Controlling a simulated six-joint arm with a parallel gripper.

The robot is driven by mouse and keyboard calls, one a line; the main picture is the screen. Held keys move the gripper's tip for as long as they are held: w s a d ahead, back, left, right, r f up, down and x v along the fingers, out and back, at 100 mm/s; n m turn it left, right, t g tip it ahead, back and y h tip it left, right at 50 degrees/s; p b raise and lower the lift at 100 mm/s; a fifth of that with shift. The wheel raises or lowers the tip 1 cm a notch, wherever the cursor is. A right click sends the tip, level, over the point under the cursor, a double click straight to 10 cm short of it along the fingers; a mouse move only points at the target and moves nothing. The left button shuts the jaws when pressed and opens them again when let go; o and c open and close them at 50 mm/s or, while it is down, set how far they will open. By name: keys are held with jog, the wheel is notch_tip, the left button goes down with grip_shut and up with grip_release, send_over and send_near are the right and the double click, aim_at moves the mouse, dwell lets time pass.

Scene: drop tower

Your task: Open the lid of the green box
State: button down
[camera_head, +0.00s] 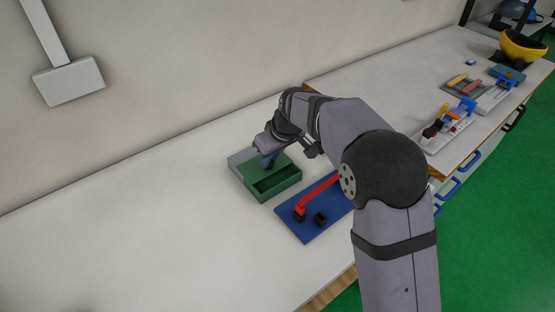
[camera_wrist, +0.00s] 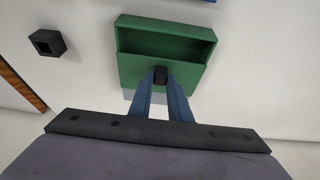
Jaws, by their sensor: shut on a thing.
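The green box (camera_head: 284,186) sits on the white table, left of the blue board. It also shows in the wrist view (camera_wrist: 165,28), with an open dark compartment along one side. A flat green lid panel (camera_wrist: 136,72) covers the part closer to my gripper. A small black knob (camera_wrist: 160,75) stands on this panel. My gripper (camera_head: 268,163) is over the lid side of the box. In the wrist view its two blue fingers (camera_wrist: 161,82) are shut on the black knob. A grey strip (camera_head: 241,157) shows along the box's far left edge.
A blue board (camera_head: 318,224) with a red bar (camera_head: 319,193) and black blocks lies right of the box. A black hollow block (camera_wrist: 47,42) shows in the wrist view. Another table (camera_head: 400,85) at the right holds tools and a yellow bowl (camera_head: 522,47). The table's left is clear.

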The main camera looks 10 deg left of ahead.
aim_at(258, 157)
jog(key=w+a, duration=0.1)
jog(key=p, duration=0.1)
jog(key=w+a+p, duration=0.1)
jog(key=shift+w+a+r, duration=0.25)
jog(key=shift+w+a, duration=0.05)
jog(key=shift+w, duration=0.05)
jog(key=shift+w+a+f, duration=0.15)
jog(key=shift+w+a, duration=0.05)
jog(key=shift+w, duration=0.05)
jog(key=c, duration=1.7)
grip_release()
jog(key=shift+o, duration=0.3)
jog(key=shift+s, duration=0.1)
jog(key=shift+b+v, duration=0.6)
jog(key=shift+v, duration=3)
